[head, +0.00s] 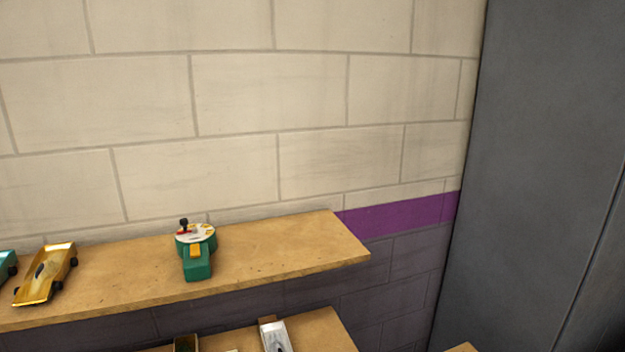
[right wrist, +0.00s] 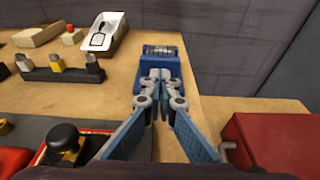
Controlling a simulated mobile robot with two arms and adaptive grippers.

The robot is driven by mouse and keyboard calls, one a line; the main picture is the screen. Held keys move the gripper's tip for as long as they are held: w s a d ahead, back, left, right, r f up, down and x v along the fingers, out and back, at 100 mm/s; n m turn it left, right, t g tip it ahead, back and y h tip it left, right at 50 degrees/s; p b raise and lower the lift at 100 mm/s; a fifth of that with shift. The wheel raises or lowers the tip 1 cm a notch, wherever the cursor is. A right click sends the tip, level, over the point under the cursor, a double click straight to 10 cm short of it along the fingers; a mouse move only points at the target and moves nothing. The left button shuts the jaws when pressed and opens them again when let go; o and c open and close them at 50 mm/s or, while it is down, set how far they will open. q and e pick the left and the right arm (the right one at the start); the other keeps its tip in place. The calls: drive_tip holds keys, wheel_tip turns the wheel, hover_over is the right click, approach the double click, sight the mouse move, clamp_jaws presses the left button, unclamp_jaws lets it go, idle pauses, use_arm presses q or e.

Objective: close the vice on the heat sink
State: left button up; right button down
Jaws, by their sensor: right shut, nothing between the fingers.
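The blue vice (right wrist: 174,69) stands on the wooden bench in the right wrist view, at the upper middle. A dark grey ribbed piece, apparently the heat sink (right wrist: 160,50), shows at its far end. I cannot tell how tightly the vice jaws sit around it. My right gripper (right wrist: 160,77) is shut and empty, its fingertips in front of the near side of the vice and hiding part of it. I cannot tell whether they touch it. My left gripper is not in view, and the head view does not show the vice.
A red box (right wrist: 265,143) stands at the right. A block plane (right wrist: 105,35) and a dark rack of small tools (right wrist: 62,73) lie left of the vice. A black knob (right wrist: 64,140) is near. The head view shows a wooden shelf (head: 305,240) with a gold car (head: 45,275) and green device (head: 197,262).

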drive_tip(key=shift+s+d+f, duration=0.25)
drive_tip(key=shift+s+f, duration=0.15)
drive_tip(key=shift+s, duration=0.05)
drive_tip(key=v, duration=0.1)
drive_tip(key=b+v, duration=0.1)
drive_tip(key=v, duration=0.1)
drive_tip(key=shift+s+d+f, duration=0.15)
drive_tip(key=shift+s+d, duration=0.05)
drive_tip(key=shift+s, duration=0.25)
drive_tip(key=shift+s+d+r, duration=0.2)
drive_tip(key=shift+s+r, duration=0.05)
drive_tip(key=shift+s, duration=0.25)
drive_tip(key=shift+b, duration=0.3)
